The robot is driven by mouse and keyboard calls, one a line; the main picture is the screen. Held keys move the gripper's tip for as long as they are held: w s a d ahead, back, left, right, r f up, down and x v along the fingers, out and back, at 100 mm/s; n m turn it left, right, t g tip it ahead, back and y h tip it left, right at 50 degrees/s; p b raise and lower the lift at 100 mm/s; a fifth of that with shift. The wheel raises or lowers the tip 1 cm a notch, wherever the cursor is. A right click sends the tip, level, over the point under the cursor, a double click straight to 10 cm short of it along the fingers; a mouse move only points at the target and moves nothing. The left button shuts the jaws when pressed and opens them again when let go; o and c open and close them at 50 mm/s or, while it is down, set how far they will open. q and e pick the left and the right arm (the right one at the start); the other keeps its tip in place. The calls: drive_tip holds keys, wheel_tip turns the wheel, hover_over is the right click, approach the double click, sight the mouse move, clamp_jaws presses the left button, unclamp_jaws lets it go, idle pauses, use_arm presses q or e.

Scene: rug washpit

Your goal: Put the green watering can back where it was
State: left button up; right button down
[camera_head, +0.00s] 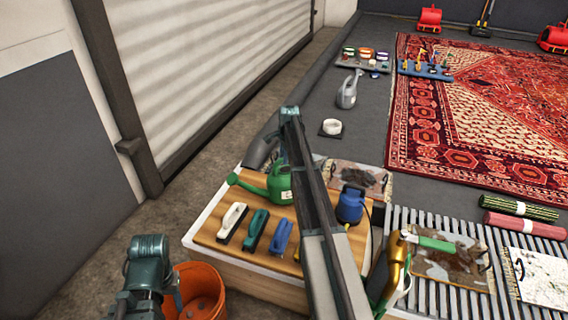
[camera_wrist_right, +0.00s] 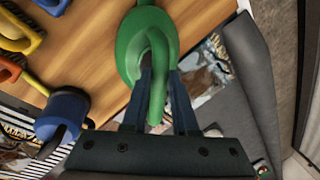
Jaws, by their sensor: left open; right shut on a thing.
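The green watering can (camera_head: 278,184) is over the back left of the wooden tabletop (camera_head: 215,232), its spout pointing left. I cannot tell whether its base touches the wood. My right gripper (camera_wrist_right: 160,95) is shut on the can's green handle (camera_wrist_right: 155,50) in the right wrist view. In the head view my right arm crosses in front of the can's right side and hides that gripper. My left gripper (camera_head: 148,288) is low at the left, beside the orange bucket, away from the can. It is open, though its fingertips are hard to make out.
A white brush (camera_head: 232,220), a teal brush (camera_head: 256,229) and a blue brush (camera_head: 281,236) lie in front of the can. A blue container (camera_head: 350,204) stands to its right. An orange bucket (camera_head: 202,292) is on the floor. A grey watering can (camera_head: 347,92) stands farther back.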

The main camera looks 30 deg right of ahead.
use_arm(q)
drive_tip(key=shift+f, duration=0.5)
use_arm(e)
drive_tip(key=shift+f, duration=0.45)
drive_tip(key=shift+f+b, duration=0.2)
drive_tip(key=shift+b, duration=0.1)
drive_tip(key=c, duration=0.7)
unclamp_jaws()
drive_tip(key=shift+r, duration=0.1)
use_arm(q)
drive_tip(key=shift+f, duration=0.1)
use_arm(e)
drive_tip(key=shift+r, duration=0.15)
use_arm(q)
wheel_tip(320, 180, up, 12)
drive_tip(key=p, duration=1.2)
use_arm(e)
drive_tip(key=v, duration=1.2)
use_arm(q)
drive_tip(key=shift+d, duration=0.1)
